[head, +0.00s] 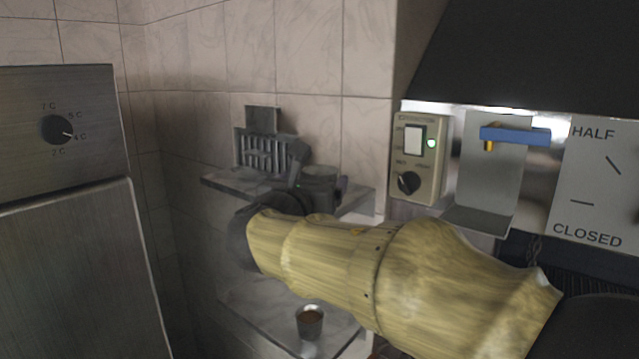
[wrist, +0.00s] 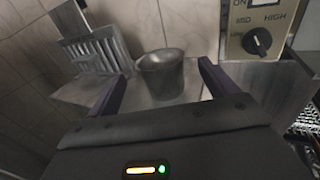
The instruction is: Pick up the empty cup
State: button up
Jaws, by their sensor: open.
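A grey metal cup (wrist: 162,77) stands upright on the upper wall shelf. In the wrist view it is between and just beyond the fingertips of my gripper (wrist: 160,70). The gripper is open, with one finger on each side of the cup and visible space on both sides. I cannot tell any contents inside it. In the head view my gripper (head: 315,172) is at the upper shelf (head: 222,181), and it and my arm mostly hide the cup. A second cup (head: 309,322), with something brown inside, stands on the lower shelf (head: 262,325).
A slotted metal rack (head: 262,150) stands on the upper shelf, left of the cup. A control box (head: 418,158) with a knob and green light is on the right, beside a metal bracket with a blue lever (head: 515,135). A steel cabinet (head: 65,250) stands at left.

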aim_at(315, 178)
jog(key=p+x, duration=0.2)
jog(key=x, duration=0.1)
jog(key=shift+w+d+r, duration=0.15)
jog(key=shift+w, duration=0.05)
jog(key=shift+w+f, duration=0.2)
jog(key=shift+w, duration=0.1)
jog(key=shift+s, duration=0.15)
jog(key=c, duration=1)
jog(key=shift+r, duration=0.15)
jog(key=shift+c, duration=0.2)
notch_tip(315, 178, up, 10)
jog(key=b, duration=0.1)
